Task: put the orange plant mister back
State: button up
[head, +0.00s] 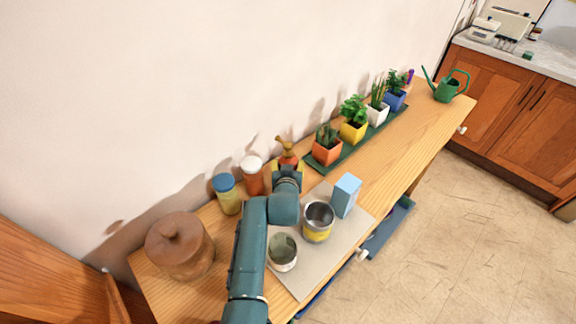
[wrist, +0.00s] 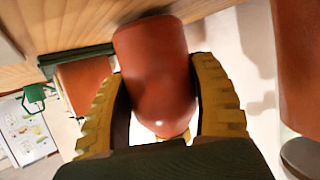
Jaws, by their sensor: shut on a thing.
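The orange plant mister (head: 288,157) stands out beyond my gripper (head: 286,175) in the head view, near the wall side of the wooden bench. Its brownish-yellow spray top shows and most of its body is hidden by my gripper. In the wrist view the mister's rounded orange body (wrist: 155,65) sits between the two yellow ridged fingers of my gripper (wrist: 160,80), which is shut on it. Its far end is close to the wood surface; I cannot tell whether it touches.
An orange jar with a white lid (head: 252,176) and a blue-lidded jar (head: 228,195) stand left of it. The green tray (head: 350,150) with potted plants is at right. Two open cans (head: 318,222) (head: 283,252) and a light-blue box (head: 345,195) stand on a pale mat.

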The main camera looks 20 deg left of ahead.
jog(key=shift+f+b, duration=0.25)
jog(key=shift+b, duration=0.05)
jog(key=o, duration=1.2)
jog(key=shift+o, duration=0.6)
jog(key=shift+f, duration=0.15)
jog(key=shift+v, duration=3.8)
jog(key=s+d+r+m+t+h, duration=0.1)
jog(key=s+d+r+t, duration=0.15)
jog(key=d+r, duration=0.65)
jog(key=s+d+r+m+t+h, duration=0.1)
jog(key=s+d+r+t, duration=0.3)
jog(key=r, duration=0.8)
jog(key=s+d+r+m+t+h, duration=0.1)
jog(key=s+d+r+t+h, duration=0.1)
jog(key=s+d+r, duration=0.5)
jog(key=s+d+r+m+t+h, duration=0.1)
jog(key=s+d+r, duration=0.4)
jog(key=s+r, duration=0.45)
notch_tip(320, 180, up, 36)
jog(key=p, duration=3.7)
jog(key=shift+w, duration=0.4)
